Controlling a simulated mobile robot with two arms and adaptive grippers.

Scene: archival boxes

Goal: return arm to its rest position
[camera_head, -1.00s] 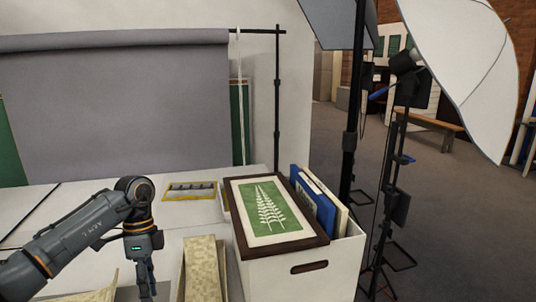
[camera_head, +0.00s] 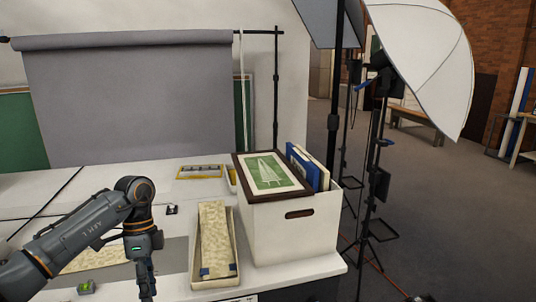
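My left arm comes in from the left, and its gripper (camera_head: 147,281) points down over the white table near the lower edge of the head view. Its fingers look close together, but the view is too small to tell whether they are open or shut. No object shows between them. My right gripper is not in view. A white archival box (camera_head: 290,232) stands on the table to the right, with a dark-framed fern picture (camera_head: 268,173) lying on top and blue and white folders (camera_head: 308,168) upright behind it.
A long open tray (camera_head: 228,270) holding a beige patterned piece sits between my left gripper and the box. A yellow-edged frame (camera_head: 200,171) lies farther back. Light stands (camera_head: 372,200) and a white umbrella (camera_head: 428,55) stand right of the table. A grey backdrop (camera_head: 130,100) hangs behind.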

